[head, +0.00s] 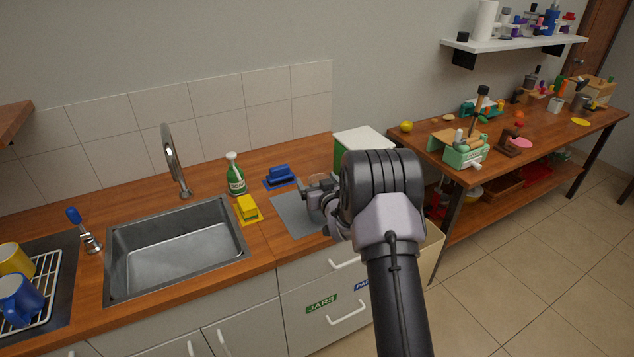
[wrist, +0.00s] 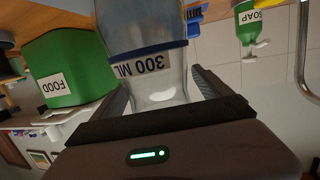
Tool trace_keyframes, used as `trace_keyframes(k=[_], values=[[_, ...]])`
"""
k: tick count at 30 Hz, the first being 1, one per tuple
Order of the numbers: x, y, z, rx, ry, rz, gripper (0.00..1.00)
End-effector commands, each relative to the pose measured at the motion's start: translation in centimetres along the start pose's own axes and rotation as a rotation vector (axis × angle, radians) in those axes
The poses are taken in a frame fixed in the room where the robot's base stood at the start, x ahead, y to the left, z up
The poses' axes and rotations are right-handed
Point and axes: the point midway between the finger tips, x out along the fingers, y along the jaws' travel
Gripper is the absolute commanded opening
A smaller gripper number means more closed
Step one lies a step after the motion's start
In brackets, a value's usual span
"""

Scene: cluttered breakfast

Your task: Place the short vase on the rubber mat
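The short vase (wrist: 165,82) is clear glass with a blue band and a white "300 ML" label. In the upside-down wrist view it sits between my gripper's two fingers, which appear to press on its sides. My gripper (head: 322,190) shows in the head view over the right part of the grey rubber mat (head: 290,212), largely hidden by my own arm. The vase is barely discernible there, and I cannot tell whether its base touches the mat.
The sink (head: 180,250) is farther left. A cluttered wooden table (head: 545,125) stands at right.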

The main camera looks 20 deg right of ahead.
Motion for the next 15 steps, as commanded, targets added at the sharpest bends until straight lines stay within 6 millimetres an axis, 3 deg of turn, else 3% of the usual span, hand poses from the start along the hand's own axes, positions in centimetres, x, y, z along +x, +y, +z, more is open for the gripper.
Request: trace_keyframes(k=[7,15], values=[[-0.3,0.0,-0.5,0.000,-0.001,0.000,0.88],[-6.8,0.1,-0.4,0.001,-0.002,0.001,0.88]])
